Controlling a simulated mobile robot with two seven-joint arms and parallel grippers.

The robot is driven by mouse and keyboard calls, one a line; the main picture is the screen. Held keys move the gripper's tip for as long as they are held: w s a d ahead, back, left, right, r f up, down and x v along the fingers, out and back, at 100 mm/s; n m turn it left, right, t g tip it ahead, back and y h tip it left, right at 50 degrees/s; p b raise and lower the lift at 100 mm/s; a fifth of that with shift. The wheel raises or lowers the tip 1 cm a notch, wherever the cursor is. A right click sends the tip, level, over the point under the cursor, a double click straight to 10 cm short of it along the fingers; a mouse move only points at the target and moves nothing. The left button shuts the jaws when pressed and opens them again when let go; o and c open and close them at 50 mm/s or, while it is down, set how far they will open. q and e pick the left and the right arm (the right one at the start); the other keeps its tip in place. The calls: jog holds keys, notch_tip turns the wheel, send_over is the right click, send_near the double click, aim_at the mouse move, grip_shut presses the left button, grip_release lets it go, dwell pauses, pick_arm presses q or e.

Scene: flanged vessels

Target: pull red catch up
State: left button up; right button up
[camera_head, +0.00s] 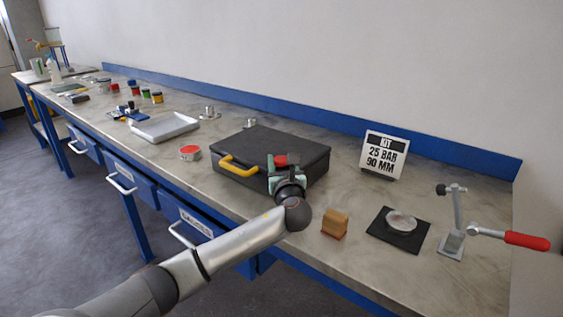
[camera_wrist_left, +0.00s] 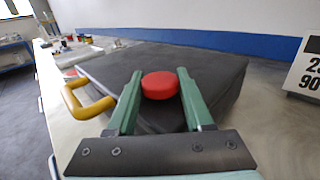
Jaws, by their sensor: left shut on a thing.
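The red catch (camera_wrist_left: 160,85) is a round red piece at the front of a closed black case (camera_head: 255,146). It also shows in the head view (camera_head: 280,160), small and partly behind my gripper. My left gripper (camera_head: 284,172) is at the case's front right. In the left wrist view, its two green fingers (camera_wrist_left: 160,76) stand on either side of the red catch, shut on it. The case has a yellow handle (camera_head: 238,166) to the left of the gripper. The catch's lower part and its mounting are hidden. My right gripper is not in view.
A sign (camera_head: 384,155) stands right of the case. A brown block (camera_head: 335,224), a dark plate (camera_head: 393,238) and a red-handled lever clamp (camera_head: 525,241) are at the right. A red-topped tin (camera_head: 190,153) and a grey tray (camera_head: 163,127) are at the left.

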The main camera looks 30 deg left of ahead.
pick_arm(q)
grip_shut()
dwell(0.5)
jog(key=r+p, duration=0.1)
jog(key=p, duration=0.1)
jog(key=shift+r+p, duration=0.25)
jog(key=shift+p, duration=0.05)
jog(key=shift+r+p, duration=0.15)
jog(key=shift+p, duration=0.25)
jog(key=o, duration=0.6)
grip_release()
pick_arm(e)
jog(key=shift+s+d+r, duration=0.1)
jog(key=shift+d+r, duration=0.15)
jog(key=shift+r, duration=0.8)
pick_arm(q)
jog(key=shift+d, duration=0.1)
